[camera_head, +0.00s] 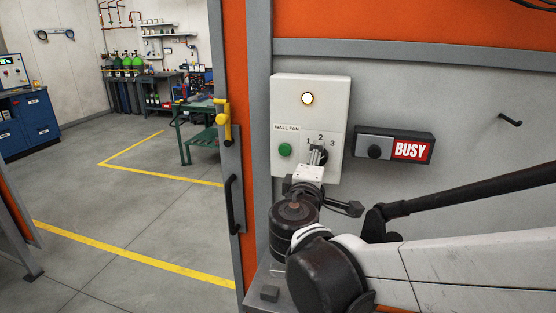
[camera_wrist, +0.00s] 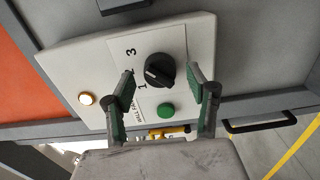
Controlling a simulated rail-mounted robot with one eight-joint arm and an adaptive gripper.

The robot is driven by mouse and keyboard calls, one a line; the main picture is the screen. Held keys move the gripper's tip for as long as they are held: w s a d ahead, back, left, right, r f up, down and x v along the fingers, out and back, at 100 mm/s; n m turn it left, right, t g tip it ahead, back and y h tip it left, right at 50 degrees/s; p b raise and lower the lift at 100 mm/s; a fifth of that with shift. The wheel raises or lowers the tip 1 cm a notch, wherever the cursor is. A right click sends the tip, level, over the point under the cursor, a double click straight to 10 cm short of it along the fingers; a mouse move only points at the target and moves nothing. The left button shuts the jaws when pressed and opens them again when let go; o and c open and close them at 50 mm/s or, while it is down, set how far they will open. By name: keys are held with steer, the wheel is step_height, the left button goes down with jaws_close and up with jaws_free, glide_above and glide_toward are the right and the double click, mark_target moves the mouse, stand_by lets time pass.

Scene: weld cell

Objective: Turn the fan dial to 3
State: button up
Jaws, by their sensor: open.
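A white wall panel (camera_head: 283,104) marked WALL FAN carries the black fan dial (camera_head: 322,157), with numbers 1, 2 and 3 around it. In the wrist view, the dial (camera_wrist: 164,69) lies between my open fingers, with a gap on both sides. Its white mark is on its left side, towards the side where 2 belongs. The 2 is hidden behind my left finger, so the exact setting is unclear. My gripper (camera_wrist: 160,80) faces the panel; it also shows in the head view (camera_head: 317,158), partly covering the dial.
A green button (camera_head: 285,149) sits left of the dial, and a lit lamp (camera_head: 308,98) is above. A BUSY box (camera_head: 394,147) is on the wall to the right. A black door handle (camera_head: 235,204) is at the left. Open floor lies beyond.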

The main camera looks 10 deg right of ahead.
steer(key=v, duration=1)
steer(key=shift+s+a, duration=0.2)
steer(key=shift+s, duration=0.15)
steer(key=s+d+f+m+g+y, duration=0.2)
steer(key=s+d+f+m+g, duration=0.2)
steer(key=d+f+m+g, duration=0.35)
steer(key=s+a+f+m+g+y, duration=0.1)
steer(key=s+a+f+m+y, duration=0.1)
steer(key=s+f+m+y, duration=0.3)
steer(key=shift+s+f+y, duration=0.4)
steer(key=shift+s+f, duration=0.15)
steer(key=shift+s, duration=0.7)
